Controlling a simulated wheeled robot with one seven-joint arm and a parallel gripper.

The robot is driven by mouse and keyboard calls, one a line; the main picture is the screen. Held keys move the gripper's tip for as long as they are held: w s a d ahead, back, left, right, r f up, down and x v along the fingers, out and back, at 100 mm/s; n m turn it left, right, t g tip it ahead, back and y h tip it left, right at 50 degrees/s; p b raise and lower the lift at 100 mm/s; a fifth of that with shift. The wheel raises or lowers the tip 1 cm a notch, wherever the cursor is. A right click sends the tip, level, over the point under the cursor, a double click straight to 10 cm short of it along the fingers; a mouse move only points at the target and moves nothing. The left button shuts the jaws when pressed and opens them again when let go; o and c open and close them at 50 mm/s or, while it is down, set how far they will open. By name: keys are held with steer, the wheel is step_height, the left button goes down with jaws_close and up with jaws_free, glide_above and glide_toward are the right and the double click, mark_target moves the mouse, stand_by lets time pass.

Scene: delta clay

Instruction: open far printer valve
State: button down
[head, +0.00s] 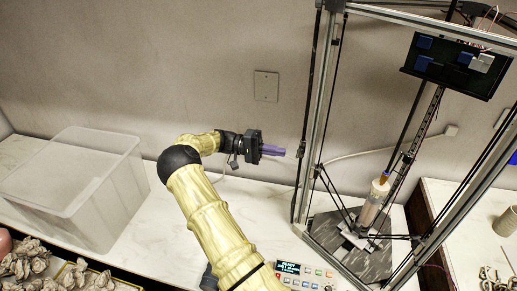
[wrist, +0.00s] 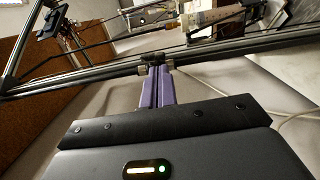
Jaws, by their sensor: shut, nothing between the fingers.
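A delta clay printer (head: 322,110) with metal posts and black rods stands right of centre in the head view. Its clear clay tube (head: 373,205), with an orange-brown cap (head: 384,178), hangs over the dark base plate. I cannot make out the valve for certain. My gripper (head: 282,152), with purple fingers, is shut and empty, just left of the printer's near-left post. In the wrist view my gripper (wrist: 157,75) points at a dark frame bar (wrist: 100,73) crossing the picture; whether the fingertips touch it I cannot tell. The tube (wrist: 205,20) shows beyond the bar.
A clear plastic bin (head: 75,185) stands on the white counter at left, with clay-coloured lumps (head: 35,262) in front. A control panel (head: 305,272) with a lit display sits by the printer's base. A white cable (head: 370,151) runs along the wall. Counter between bin and printer is mostly clear.

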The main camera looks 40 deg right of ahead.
steer(key=b+v, duration=0.3)
steer(key=v, duration=0.5)
steer(key=shift+w+a, duration=0.25)
steer(key=shift+w, duration=0.05)
steer(key=c, duration=2.2)
jaws_free()
